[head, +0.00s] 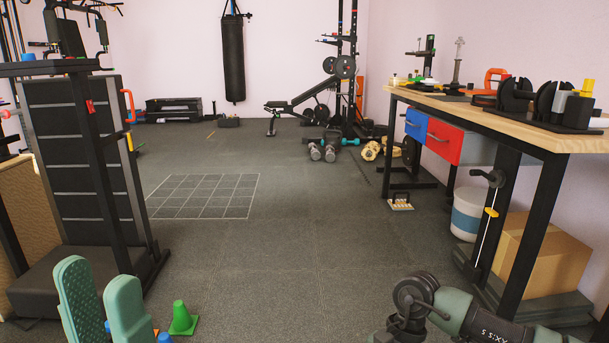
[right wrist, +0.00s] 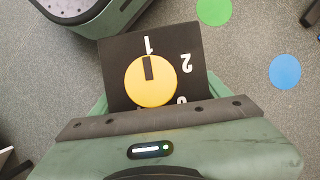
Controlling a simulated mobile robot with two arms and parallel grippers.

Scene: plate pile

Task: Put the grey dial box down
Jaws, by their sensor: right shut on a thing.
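The grey dial box (right wrist: 122,57) shows in the right wrist view as a dark square face with a round yellow dial (right wrist: 151,81) and white numerals; 1 and 2 are readable and a third is partly covered. The dial's dark bar points to the 1. My right gripper (right wrist: 155,97) is shut on the box, with green finger parts at its sides. How high the box is above the floor I cannot tell. The box is not visible in the head view. My left gripper (head: 99,280) has two teal fingers apart, with nothing visible held between them.
A green cone (head: 183,320) stands on the floor beyond my left gripper. A green disc (right wrist: 213,10) and a blue disc (right wrist: 285,72) show on the floor. A workbench (head: 545,135) stands right, a cardboard box (head: 550,260) under it. The middle floor is open.

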